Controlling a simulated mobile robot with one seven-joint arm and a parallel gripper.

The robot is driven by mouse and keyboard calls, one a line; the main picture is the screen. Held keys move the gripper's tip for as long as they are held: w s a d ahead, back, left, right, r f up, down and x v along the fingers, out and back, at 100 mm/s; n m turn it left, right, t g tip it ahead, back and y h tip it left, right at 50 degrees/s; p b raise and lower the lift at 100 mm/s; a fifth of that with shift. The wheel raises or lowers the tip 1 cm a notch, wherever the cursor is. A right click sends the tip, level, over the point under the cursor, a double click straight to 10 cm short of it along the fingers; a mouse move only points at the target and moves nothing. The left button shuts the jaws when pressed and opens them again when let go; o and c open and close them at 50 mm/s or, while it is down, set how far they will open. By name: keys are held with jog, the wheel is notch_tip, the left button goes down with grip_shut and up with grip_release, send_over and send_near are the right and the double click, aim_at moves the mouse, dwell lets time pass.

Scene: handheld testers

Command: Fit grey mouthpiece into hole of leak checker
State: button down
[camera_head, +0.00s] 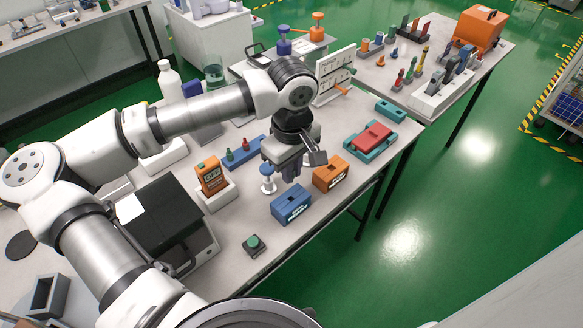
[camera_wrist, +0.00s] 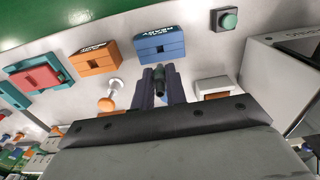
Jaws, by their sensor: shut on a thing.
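My gripper (camera_head: 291,176) hangs above the table, fingers down. In the wrist view its fingers (camera_wrist: 160,88) are shut on a dark grey-green piece (camera_wrist: 158,76), seemingly the grey mouthpiece. Its tip points toward the blue block (camera_wrist: 172,52) and looks apart from it. The blue block (camera_head: 281,209) has a dark square hole and a white label. An orange block (camera_head: 326,183) with a similar hole and label stands beside it; it also shows in the wrist view (camera_wrist: 83,66). I cannot tell from the labels which is the leak checker. The fingers hide the lower part of the piece.
A blue-topped white stand (camera_head: 267,180) is close left of my gripper. An orange handheld tester (camera_head: 211,177) on a white base and a green button (camera_head: 253,242) are farther left. A red piece (camera_head: 372,136) in a teal tray is at right. Table edge lies beyond the blocks.

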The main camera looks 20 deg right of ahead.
aim_at(291, 192)
jog(key=shift+f+b, duration=0.5)
jog(key=shift+f, duration=0.3)
jog(key=shift+b, duration=1.25)
dwell(1.0)
jog(key=shift+f+b, duration=3.4)
jog(key=shift+b, duration=0.25)
jog(key=c, duration=1.3)
grip_release()
jog(key=shift+r, duration=0.2)
notch_tip(291, 192, up, 14)
jog(key=shift+f, duration=0.2)
